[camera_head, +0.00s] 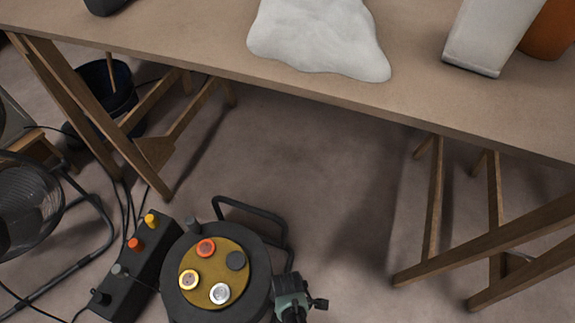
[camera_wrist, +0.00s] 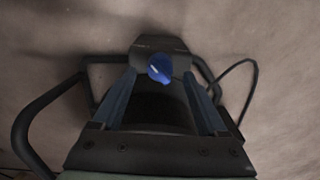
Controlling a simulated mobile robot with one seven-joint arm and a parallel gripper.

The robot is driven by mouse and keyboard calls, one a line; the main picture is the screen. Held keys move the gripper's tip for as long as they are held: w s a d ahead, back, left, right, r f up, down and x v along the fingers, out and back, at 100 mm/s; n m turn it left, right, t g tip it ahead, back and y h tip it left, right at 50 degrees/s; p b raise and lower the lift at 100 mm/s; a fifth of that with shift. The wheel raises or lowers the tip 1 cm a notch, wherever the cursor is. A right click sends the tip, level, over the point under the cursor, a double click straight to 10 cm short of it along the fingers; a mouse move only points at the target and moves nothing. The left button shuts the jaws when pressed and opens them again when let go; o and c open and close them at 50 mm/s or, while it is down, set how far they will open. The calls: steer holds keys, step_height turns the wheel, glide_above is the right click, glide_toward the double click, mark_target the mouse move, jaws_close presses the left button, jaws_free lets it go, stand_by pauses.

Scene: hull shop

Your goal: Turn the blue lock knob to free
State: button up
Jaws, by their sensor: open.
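The blue lock knob (camera_wrist: 160,68) shows in the wrist view, on a small dark block (camera_wrist: 158,44). It lies between the tips of my gripper (camera_wrist: 160,76), whose two fingers stand apart on either side of it. I cannot tell whether a finger touches it. My gripper also shows in the head view (camera_head: 291,291), at the right edge of a black cable reel (camera_head: 248,252). The blue knob is not visible in the head view.
The reel has a yellow-brown face with several round sockets, and a black tube frame (camera_head: 255,210). A black box with coloured knobs (camera_head: 139,262) stands to its left. A trestle table (camera_head: 200,45) stands behind. Cables lie left; bare floor (camera_head: 335,200) is right.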

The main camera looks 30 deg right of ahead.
step_height(320, 180, up, 10)
steer(key=p, duration=0.5)
steer(key=shift+r+p, duration=0.15)
steer(key=shift+p, duration=0.25)
